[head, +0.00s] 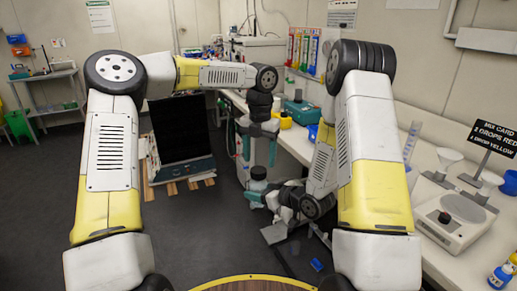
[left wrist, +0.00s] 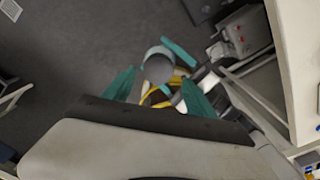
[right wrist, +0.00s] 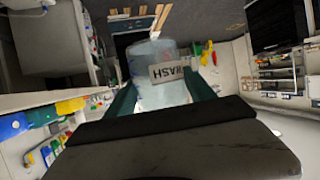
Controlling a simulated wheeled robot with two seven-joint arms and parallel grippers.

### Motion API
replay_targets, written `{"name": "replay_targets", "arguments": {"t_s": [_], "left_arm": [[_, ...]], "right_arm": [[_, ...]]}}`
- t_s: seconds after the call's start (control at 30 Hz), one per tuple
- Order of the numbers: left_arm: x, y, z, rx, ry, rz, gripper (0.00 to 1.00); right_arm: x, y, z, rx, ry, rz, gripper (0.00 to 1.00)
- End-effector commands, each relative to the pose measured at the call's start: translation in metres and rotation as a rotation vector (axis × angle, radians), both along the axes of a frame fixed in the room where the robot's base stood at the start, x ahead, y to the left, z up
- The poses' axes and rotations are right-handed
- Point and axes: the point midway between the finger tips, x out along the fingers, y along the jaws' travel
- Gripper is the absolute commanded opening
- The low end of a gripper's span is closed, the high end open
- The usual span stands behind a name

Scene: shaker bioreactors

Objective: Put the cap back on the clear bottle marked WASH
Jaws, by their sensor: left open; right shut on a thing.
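The clear bottle marked WASH (right wrist: 168,92) is held upright between the teal fingers of my right gripper (head: 257,196), over the floor beside the bench. Its label reads upside down in the right wrist view. A round grey top (head: 258,172) shows on the bottle in the head view, and from above in the left wrist view (left wrist: 158,66). It looks like the cap, but I cannot tell how well it is seated. My left gripper (head: 261,152) is open, pointing down just above the bottle. In the left wrist view the grey top appears between its fingers, with no clear contact.
The bench (head: 403,140) runs along the right with a funnel (head: 449,157), a stirrer plate (head: 456,215) and a MIX CARD sign (head: 493,138). A small blue object (head: 317,265) lies on the floor. A dark panel (head: 181,131) stands on a wooden pallet behind.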

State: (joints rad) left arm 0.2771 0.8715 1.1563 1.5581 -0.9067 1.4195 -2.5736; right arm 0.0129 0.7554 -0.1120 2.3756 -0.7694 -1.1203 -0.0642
Motion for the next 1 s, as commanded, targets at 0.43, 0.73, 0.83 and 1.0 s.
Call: {"name": "replay_targets", "arguments": {"t_s": [0.43,0.73,0.83,1.0], "left_arm": [[-0.0043,-0.0027,0.0,0.04,-0.007,1.042,0.65],[-0.0056,-0.0027,0.0022,0.06,-0.024,1.748,0.65],[-0.0057,-0.0026,0.0038,0.065,-0.033,1.984,0.65],[-0.0054,-0.0023,0.0066,0.069,-0.045,2.388,0.65]], "right_arm": [[0.0005,0.0003,0.001,0.001,-0.003,0.0,0.0],[0.0005,0.0003,0.001,0.001,-0.003,0.0,0.0],[0.0005,0.0003,0.001,0.001,-0.003,0.0,0.0],[0.0005,0.0003,0.0009,0.001,-0.003,0.0,0.0]]}}
